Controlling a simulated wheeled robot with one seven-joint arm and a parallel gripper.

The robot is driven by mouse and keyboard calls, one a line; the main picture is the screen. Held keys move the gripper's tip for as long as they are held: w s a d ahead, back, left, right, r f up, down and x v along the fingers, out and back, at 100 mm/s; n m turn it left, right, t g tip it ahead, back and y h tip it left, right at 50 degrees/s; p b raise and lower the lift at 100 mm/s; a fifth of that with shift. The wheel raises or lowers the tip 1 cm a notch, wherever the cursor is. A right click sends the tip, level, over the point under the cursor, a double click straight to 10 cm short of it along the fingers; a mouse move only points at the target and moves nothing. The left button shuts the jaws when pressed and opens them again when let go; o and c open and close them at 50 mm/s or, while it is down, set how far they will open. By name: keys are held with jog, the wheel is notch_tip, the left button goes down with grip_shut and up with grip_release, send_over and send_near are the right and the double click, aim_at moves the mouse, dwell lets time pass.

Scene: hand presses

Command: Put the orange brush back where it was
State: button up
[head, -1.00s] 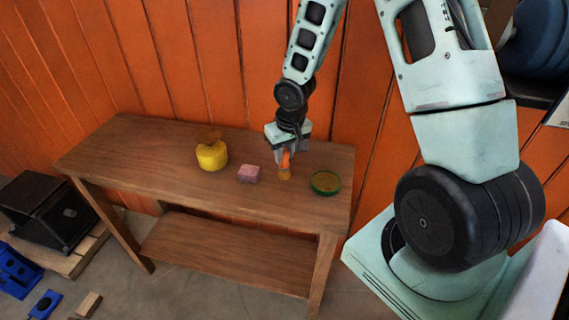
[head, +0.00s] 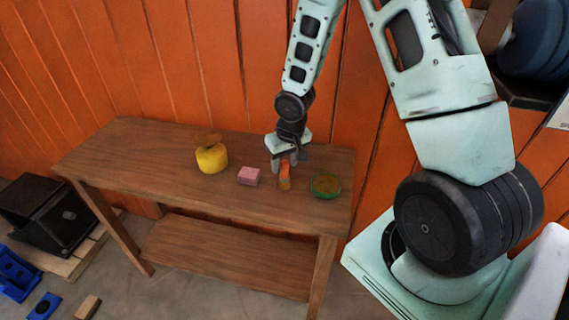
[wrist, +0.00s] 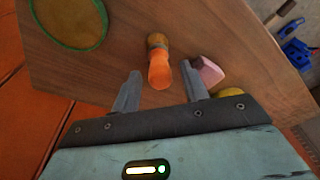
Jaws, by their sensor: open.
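The orange brush (head: 284,174) stands on the wooden table, handle up and pale bristle end down, between a pink block (head: 248,176) and a green-rimmed round dish (head: 326,194). My gripper (head: 287,163) is right above it. In the wrist view, the orange brush (wrist: 159,71) shows between the two spread fingertips of my gripper (wrist: 160,72), with gaps on both sides. The gripper is open and holds nothing. Whether the bristles rest fully flat on the table cannot be told.
The wooden table (head: 150,172) stands against an orange plank wall. A yellow rounded object (head: 212,159) with a brown top is left of the pink block. The table's left part is clear. Black and blue items lie on the floor at left.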

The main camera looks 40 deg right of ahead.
notch_tip(320, 180, up, 10)
jog(key=s+p, duration=0.2)
jog(key=s+a+r+n, duration=0.2)
jog(key=s+a+r, duration=0.1)
jog(key=a, duration=0.4)
jog(key=s+a+r+n, duration=0.2)
jog(key=s+a+r, duration=0.1)
jog(key=a, duration=0.4)
jog(key=s+a+r+n+g, duration=0.1)
jog(key=s+a+n, duration=0.1)
jog(key=s+a, duration=0.3)
jog(key=s+a+r+n+g+b, duration=0.1)
jog(key=s+a, duration=0.4)
jog(key=s, duration=0.6)
jog(key=shift+a+r+n+y, duration=0.25)
jog(key=shift+r+n, duration=0.3)
jog(key=shift+n, duration=0.55)
